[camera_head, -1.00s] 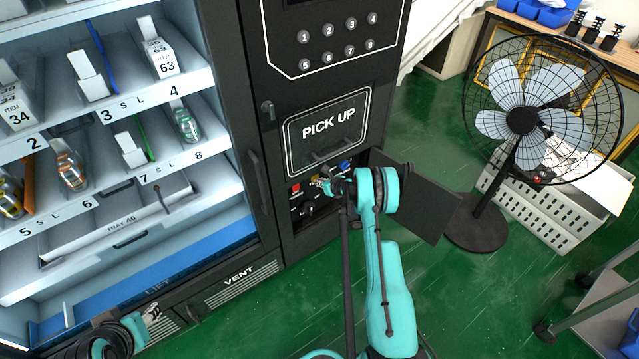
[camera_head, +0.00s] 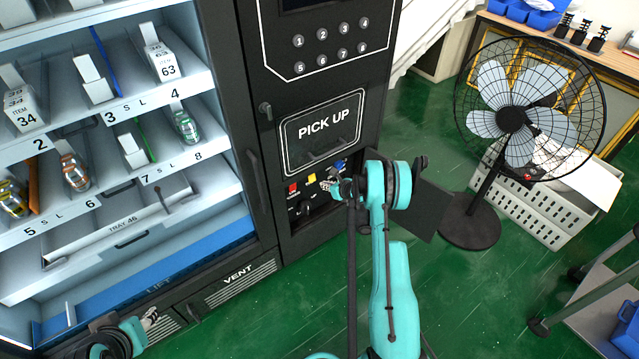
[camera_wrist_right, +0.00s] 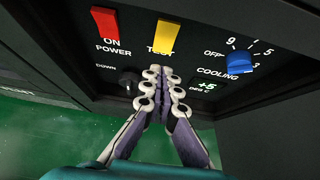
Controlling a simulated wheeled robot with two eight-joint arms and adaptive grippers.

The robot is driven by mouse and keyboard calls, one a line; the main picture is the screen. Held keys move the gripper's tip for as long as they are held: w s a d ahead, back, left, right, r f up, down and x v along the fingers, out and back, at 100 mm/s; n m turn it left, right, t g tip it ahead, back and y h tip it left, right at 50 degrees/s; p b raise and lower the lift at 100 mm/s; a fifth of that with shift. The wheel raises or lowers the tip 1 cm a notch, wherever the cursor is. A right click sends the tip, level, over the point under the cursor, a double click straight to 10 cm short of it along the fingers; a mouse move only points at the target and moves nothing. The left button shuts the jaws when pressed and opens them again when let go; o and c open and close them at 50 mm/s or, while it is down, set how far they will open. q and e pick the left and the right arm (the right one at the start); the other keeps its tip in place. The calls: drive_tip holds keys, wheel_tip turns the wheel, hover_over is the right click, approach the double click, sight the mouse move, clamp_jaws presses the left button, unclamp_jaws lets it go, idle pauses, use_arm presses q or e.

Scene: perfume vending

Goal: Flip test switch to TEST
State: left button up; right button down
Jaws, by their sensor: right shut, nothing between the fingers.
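The yellow switch (camera_head: 311,178), with the word TEST partly hidden below it, sits on the black control panel of the machine. It is seen closer in the right wrist view (camera_wrist_right: 168,37). My right gripper (camera_head: 328,187) is shut and empty just in front of the panel. In the right wrist view its fingertips (camera_wrist_right: 163,75) are together just below the yellow switch, covering part of the label; I cannot tell if they touch the panel. My left gripper (camera_head: 151,318) is at the lower left, away from the panel; its jaws are too small to read.
A red power switch (camera_wrist_right: 104,24) is left of the yellow one, a blue cooling knob (camera_wrist_right: 240,62) right, and a dark knob (camera_wrist_right: 128,82) below. The open panel door (camera_head: 430,208) stands right of my right gripper. A fan (camera_head: 510,120) stands farther right.

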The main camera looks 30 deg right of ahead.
use_arm(q)
drive_tip(key=shift+w+d+r+p, duration=0.1)
drive_tip(key=shift+w+r+p, duration=0.05)
drive_tip(key=shift+r+p, duration=0.35)
drive_tip(key=shift+w+d+r+p, duration=0.1)
drive_tip(key=shift+r+p, duration=0.2)
drive_tip(key=shift+r, duration=0.25)
use_arm(e)
drive_tip(key=v, duration=0.5)
drive_tip(key=shift+s+d+r, duration=0.1)
drive_tip(key=shift+s+d, duration=0.05)
drive_tip(key=shift+s, duration=0.25)
